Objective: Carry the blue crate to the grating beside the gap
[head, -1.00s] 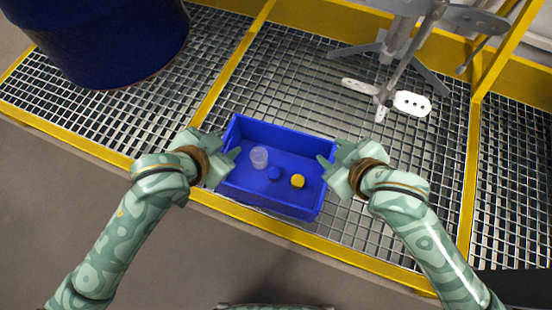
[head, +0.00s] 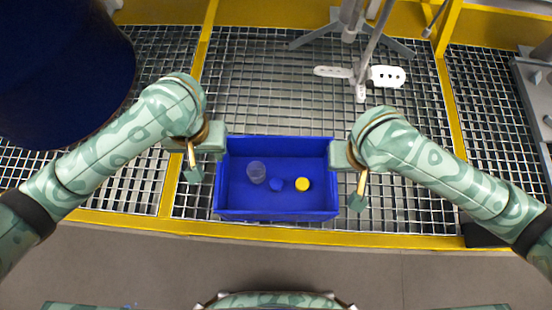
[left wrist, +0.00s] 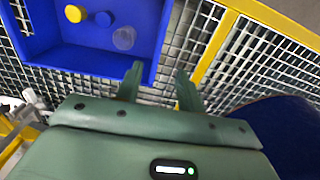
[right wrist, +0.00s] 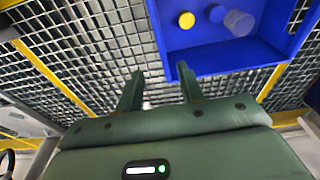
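The blue crate (head: 277,213) sits upright on the metal grating (head: 285,110), close to the yellow front edge. It holds a clear cup (head: 257,172), a blue piece (head: 277,185) and a yellow piece (head: 303,184). My left gripper (head: 204,168) is at the crate's left end, and my right gripper (head: 348,185) is at its right end. In the left wrist view my left fingers (left wrist: 160,72) are spread and empty beside the crate wall. In the right wrist view my right fingers (right wrist: 160,72) are also spread, with nothing between them.
A large dark blue drum (head: 60,70) stands at the left. A grey agitator (head: 361,75) with white perforated paddles stands behind the crate. Yellow beams (head: 452,110) divide the grating. A dark patch (head: 483,236) lies at the front right; I cannot tell whether it is an opening.

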